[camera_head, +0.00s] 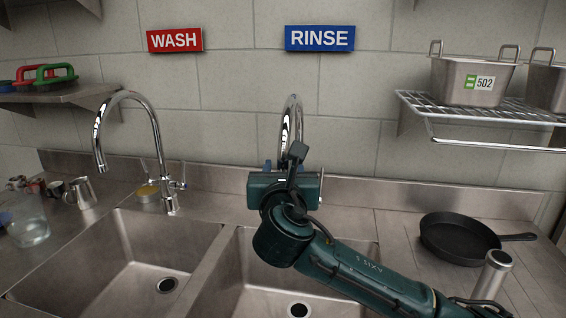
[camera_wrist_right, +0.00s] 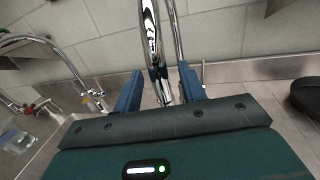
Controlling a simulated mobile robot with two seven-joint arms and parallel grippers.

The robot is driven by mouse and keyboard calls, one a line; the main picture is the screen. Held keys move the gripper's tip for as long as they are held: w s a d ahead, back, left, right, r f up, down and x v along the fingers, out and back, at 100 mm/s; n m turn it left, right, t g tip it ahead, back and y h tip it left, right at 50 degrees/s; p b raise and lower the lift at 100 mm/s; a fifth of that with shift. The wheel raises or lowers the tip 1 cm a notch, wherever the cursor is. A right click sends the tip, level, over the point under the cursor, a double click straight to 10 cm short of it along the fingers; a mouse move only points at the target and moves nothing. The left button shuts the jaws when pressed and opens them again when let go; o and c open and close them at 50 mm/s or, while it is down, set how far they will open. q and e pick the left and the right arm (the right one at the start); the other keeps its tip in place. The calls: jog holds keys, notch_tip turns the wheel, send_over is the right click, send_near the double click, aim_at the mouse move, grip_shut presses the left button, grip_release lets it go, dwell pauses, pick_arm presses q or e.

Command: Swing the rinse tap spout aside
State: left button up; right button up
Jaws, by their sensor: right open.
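The rinse tap spout (camera_head: 292,118) is a tall chrome gooseneck below the blue RINSE sign. Its lower part is hidden behind my right gripper (camera_head: 289,168) in the head view. In the right wrist view the chrome spout (camera_wrist_right: 150,30) shows between the two blue fingers of my right gripper (camera_wrist_right: 160,80). These fingers are open, one on each side of the tap in the picture. I cannot tell whether either finger touches it. My left gripper is out of view.
The wash tap (camera_head: 128,97) stands left, with a steel jug (camera_head: 81,193) and a glass container (camera_head: 27,226) beyond. Two sink basins lie below. A black skillet (camera_head: 458,238) and an upright steel cylinder (camera_head: 492,275) stand right. A wire shelf (camera_head: 450,116) juts out above.

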jog(key=shift+w, duration=0.85)
jog(key=shift+c, duration=0.3)
grip_shut()
